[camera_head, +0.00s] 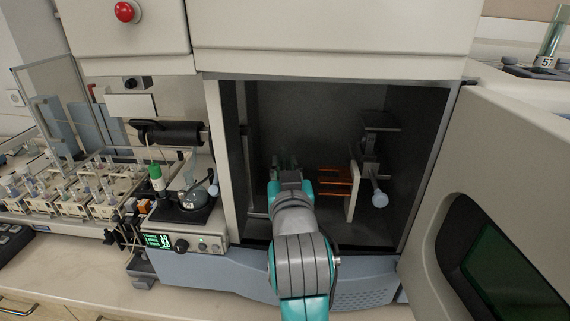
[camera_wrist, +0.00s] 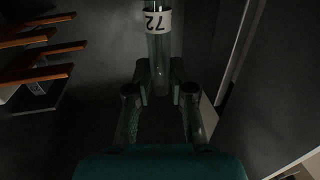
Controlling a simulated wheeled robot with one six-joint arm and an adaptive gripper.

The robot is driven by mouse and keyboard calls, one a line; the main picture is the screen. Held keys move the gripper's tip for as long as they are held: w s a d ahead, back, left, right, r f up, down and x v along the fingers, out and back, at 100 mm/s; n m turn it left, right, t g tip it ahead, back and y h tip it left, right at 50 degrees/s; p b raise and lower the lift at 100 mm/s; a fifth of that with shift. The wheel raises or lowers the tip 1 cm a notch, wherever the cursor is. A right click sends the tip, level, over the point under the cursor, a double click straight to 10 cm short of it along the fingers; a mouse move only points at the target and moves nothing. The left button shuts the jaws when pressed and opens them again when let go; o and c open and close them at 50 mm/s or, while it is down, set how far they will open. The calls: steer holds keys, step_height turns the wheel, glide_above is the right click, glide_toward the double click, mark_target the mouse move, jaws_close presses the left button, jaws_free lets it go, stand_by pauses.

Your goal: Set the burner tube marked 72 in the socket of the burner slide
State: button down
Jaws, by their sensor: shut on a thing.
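The burner tube marked 72 (camera_wrist: 158,54) is clear glass with a white label band, and the number reads upside down in the wrist view. My gripper (camera_wrist: 160,92) is shut on the tube below the label. In the head view my gripper (camera_head: 286,162) is inside the dark open chamber, left of the copper-coloured coil (camera_head: 335,183); the tube is hard to make out there. The coil also shows at the left of the wrist view (camera_wrist: 40,48), apart from the tube. I cannot pick out the burner slide's socket; my arm hides part of the chamber floor.
The open door (camera_head: 500,170) fills the right. A sampler with vials (camera_head: 75,190) is at the left.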

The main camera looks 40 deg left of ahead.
steer(key=shift+f, duration=0.55)
steer(key=c, duration=0.9)
jaws_free()
steer(key=shift+c, duration=0.2)
steer(key=shift+s, duration=0.1)
steer(key=v, duration=1.2)
